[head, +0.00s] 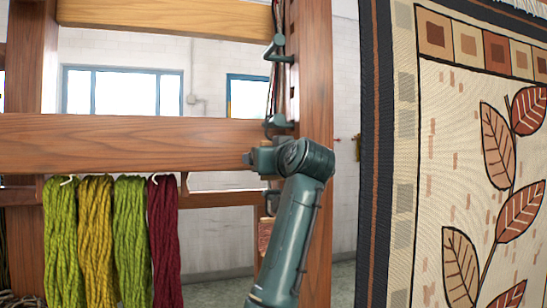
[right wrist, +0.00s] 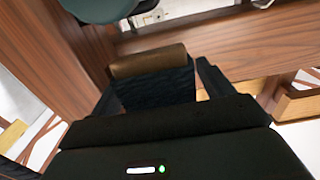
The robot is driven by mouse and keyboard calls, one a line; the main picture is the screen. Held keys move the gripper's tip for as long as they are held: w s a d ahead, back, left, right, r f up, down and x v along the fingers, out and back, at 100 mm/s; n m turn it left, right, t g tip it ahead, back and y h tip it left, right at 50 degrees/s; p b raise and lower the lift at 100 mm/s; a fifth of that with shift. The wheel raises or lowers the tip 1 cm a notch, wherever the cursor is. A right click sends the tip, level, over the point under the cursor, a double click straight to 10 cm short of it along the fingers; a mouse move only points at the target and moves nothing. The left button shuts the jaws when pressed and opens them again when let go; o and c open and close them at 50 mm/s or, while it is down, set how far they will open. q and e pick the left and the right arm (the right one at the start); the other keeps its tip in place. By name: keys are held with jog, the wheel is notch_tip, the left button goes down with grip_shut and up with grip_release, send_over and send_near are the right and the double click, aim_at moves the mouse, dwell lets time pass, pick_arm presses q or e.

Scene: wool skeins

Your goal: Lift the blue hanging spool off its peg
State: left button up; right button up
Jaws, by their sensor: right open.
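In the right wrist view a spool with dark blue winding (right wrist: 155,90) and a brown, rounded wooden end (right wrist: 148,61) lies between the two black fingers of my right gripper (right wrist: 158,76). The jaws are open, with a finger on each side of the spool. A narrow gap shows on the right side; I cannot tell whether the left finger touches it. The peg is not distinguishable. In the head view my right arm reaches up to the wooden frame, and neither the spool nor the fingers can be made out there. My left gripper is not in view.
A wooden crossbeam (head: 120,144) and upright post (head: 316,95) stand close around my right arm. Several skeins hang below the beam: green (head: 60,240), yellow (head: 96,235) and dark red (head: 163,240). A leaf-patterned rug (head: 450,150) hangs at the right.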

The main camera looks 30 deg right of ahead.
jog(key=c, duration=1)
jog(key=shift+c, duration=0.4)
jog(key=shift+r, duration=0.15)
